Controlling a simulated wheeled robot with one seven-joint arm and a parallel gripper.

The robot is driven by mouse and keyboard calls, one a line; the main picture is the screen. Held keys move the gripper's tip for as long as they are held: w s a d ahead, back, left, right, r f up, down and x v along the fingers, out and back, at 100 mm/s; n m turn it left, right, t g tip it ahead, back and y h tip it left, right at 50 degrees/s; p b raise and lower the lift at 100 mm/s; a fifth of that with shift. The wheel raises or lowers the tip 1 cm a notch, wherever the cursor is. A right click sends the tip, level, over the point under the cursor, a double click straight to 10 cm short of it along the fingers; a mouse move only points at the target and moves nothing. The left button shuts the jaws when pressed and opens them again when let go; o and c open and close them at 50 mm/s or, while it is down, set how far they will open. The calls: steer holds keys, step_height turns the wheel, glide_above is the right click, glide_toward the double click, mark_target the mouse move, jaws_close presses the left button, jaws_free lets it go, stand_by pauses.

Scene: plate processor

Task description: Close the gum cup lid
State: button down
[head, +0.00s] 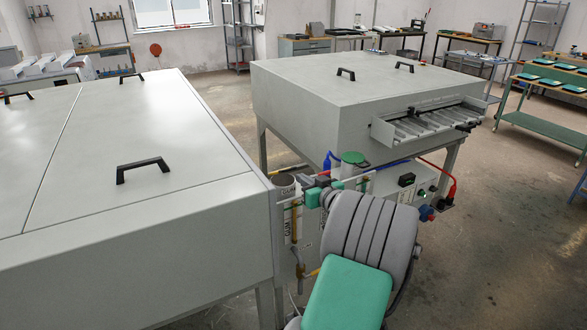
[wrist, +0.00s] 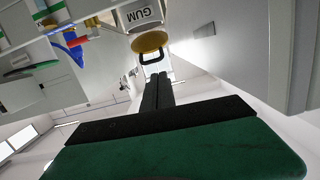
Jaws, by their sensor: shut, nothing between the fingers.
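The gum cup (head: 284,187) stands at the right edge of the near machine in the head view, with its top facing up. In the wrist view, which is upside down, the gum cup (wrist: 141,16) shows its GUM label and a round tan-yellow face at its top end. I cannot tell whether that face is the lid or the cup's inside. My gripper (wrist: 158,76) is shut and empty, its black fingers pointing towards the cup with a visible gap in the picture. In the head view my arm partly hides the area right of the cup.
A second cup with a green lid (head: 352,157) stands right of the gum cup. Thin pipes and blue and red hoses (head: 450,190) run nearby. Large grey machines (head: 130,190) flank the spot, with black handles (head: 143,168) on top. Open floor lies at the right.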

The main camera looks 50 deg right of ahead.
step_height(320, 180, up, 4)
steer(key=w+d+t+h, duration=0.1)
steer(key=d, duration=0.1)
steer(key=p, duration=0.3)
glide_above(291, 169)
steer(key=shift+f, duration=0.3)
steer(key=f, duration=0.2)
steer(key=s+f, duration=0.1)
steer(key=f, duration=0.1)
steer(key=shift+s+a, duration=0.15)
steer(key=shift+s, duration=0.05)
steer(key=shift+f, duration=0.15)
